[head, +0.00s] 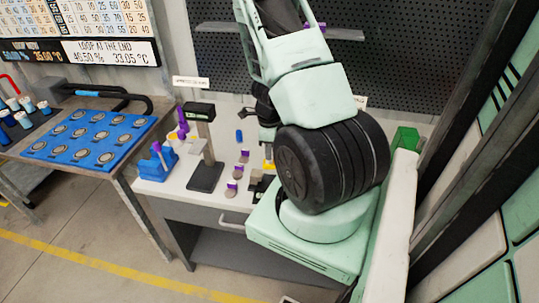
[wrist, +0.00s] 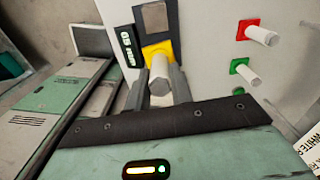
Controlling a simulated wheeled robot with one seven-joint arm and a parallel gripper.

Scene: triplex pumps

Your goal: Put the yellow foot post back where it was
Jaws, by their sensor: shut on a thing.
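In the wrist view my gripper (wrist: 160,92) is shut on the post, with one finger on each side. The foot shows beyond the fingers, beside a dark device with a small display (wrist: 127,45). I cannot tell whether the foot touches the surface or hangs just above it. In the head view a bit of yellow (head: 268,165) shows below my wrist, and my arm hides most of that spot.
A red-footed post (wrist: 262,34) and a green-footed post (wrist: 245,72) stand to the right in the wrist view. The bench (head: 170,188) also holds a black stand (head: 205,175), a blue holder (head: 157,163) and several purple-topped pieces.

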